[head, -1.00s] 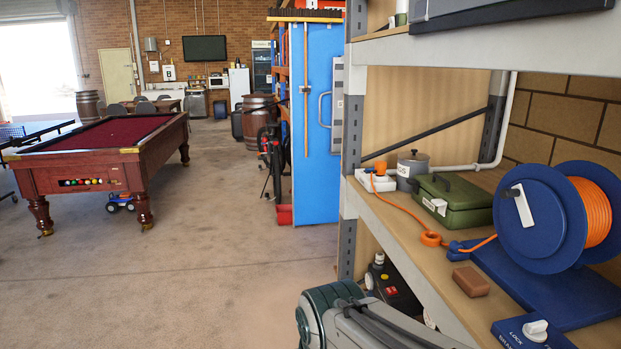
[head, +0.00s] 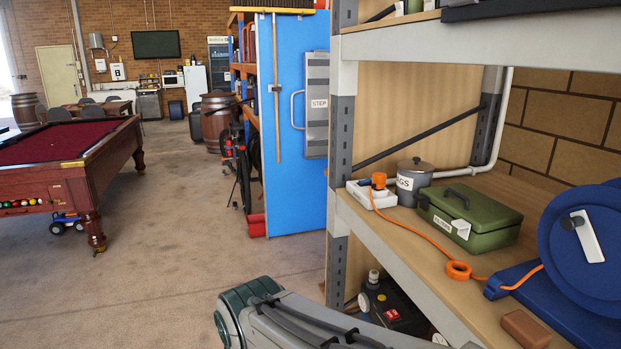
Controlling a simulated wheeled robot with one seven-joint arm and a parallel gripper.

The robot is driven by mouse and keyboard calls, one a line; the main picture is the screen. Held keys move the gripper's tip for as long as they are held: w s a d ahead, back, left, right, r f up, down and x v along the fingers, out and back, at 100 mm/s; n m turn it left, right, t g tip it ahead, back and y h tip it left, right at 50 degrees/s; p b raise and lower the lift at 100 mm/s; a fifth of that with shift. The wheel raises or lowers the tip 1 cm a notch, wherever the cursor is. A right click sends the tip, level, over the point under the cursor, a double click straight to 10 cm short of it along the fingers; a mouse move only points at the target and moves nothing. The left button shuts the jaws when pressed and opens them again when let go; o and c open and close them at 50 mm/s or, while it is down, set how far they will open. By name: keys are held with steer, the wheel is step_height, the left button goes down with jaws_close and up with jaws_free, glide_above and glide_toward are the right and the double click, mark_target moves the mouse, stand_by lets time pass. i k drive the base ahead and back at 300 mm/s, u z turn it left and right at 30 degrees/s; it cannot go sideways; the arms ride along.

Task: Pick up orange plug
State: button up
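The orange plug (head: 378,181) sits upright in the white socket block (head: 371,195), at the left end of the shelf in the head view. An orange cord (head: 419,235) runs from it along the shelf's front edge, through an orange ring (head: 458,270), to the blue cable reel (head: 588,240) at the right. My arm shows at the bottom of the view, below and in front of the shelf. My gripper is not in view.
The shelf (head: 400,228) also holds a grey lidded pot (head: 414,180) close beside the socket block, a green metal box (head: 470,213) and a brown block (head: 526,328). A grey upright post (head: 340,150) stands left of the plug. Open floor (head: 200,250) lies to the left.

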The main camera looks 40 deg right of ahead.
mark_target(379, 179)
steer(key=z, duration=0.1)
steer(key=i, duration=1.65)
steer(key=z, duration=1.15)
steer(key=i, duration=0.95)
steer(key=z, duration=1)
